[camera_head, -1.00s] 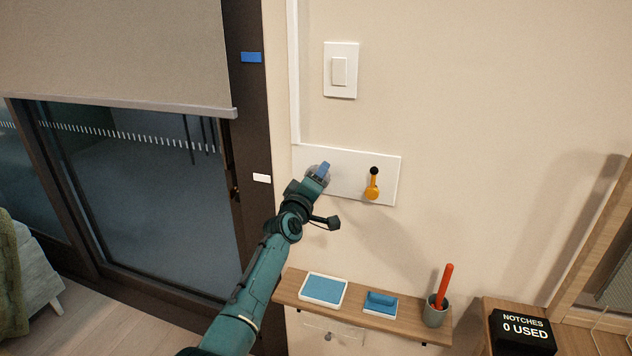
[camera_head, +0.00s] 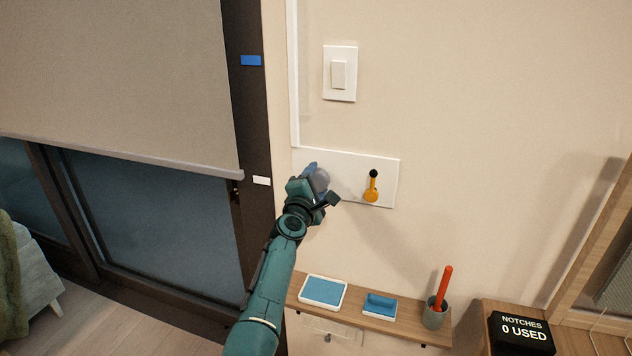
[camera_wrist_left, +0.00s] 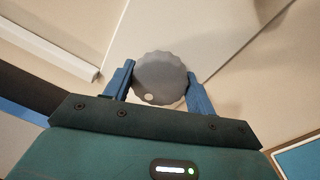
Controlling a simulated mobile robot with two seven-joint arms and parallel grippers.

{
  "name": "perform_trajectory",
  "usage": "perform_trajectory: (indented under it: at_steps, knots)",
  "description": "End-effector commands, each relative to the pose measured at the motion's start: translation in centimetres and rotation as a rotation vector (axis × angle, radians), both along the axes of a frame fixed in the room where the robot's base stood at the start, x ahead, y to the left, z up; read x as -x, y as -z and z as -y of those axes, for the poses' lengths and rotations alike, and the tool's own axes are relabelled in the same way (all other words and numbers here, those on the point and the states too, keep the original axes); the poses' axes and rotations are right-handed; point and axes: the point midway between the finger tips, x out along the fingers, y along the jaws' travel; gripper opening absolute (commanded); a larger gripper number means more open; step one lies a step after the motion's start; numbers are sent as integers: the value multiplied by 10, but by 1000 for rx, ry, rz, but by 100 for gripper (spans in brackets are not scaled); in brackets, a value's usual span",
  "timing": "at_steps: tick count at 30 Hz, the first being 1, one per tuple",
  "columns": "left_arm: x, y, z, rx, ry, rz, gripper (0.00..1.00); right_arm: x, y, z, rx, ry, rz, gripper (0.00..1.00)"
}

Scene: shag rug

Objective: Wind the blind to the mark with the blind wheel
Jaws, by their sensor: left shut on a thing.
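The grey scalloped blind wheel (camera_wrist_left: 160,72) sits between the blue fingers of my left gripper (camera_wrist_left: 160,84), which is shut on its rim. A pale dot shows low on the wheel's face. In the head view the wheel (camera_head: 321,181) is partly hidden by my left gripper (camera_head: 313,177) at the left of a white wall plate (camera_head: 348,168). The beige blind (camera_head: 120,80) hangs over the window; the right end of its bottom bar (camera_head: 130,155) is just above the level of a white mark (camera_head: 261,181) on the dark frame. A blue mark (camera_head: 250,60) is higher up. My right gripper is out of view.
An orange lever (camera_head: 372,187) with a black knob is on the same plate, and a light switch (camera_head: 339,74) above. Below, a shelf (camera_head: 367,322) holds blue-topped items and a cup (camera_head: 435,313). A black box (camera_head: 522,333) reads "NOTCHES 0 USED".

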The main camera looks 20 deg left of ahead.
Motion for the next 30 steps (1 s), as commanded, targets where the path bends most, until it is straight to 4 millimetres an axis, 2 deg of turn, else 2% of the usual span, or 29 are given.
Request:
perform_trajectory:
  at_steps: [9, 24, 25, 30]
  knots:
    - [0, -1, 0, 102, 0, -4, 33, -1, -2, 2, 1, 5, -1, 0]
    - [0, -1, 0, 115, 0, -3, 33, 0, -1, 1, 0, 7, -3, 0]
    - [0, -1, 0, 115, 0, -3, 58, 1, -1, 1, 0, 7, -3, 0]
    - [0, -1, 0, 114, 0, -3, 72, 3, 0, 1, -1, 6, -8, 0]
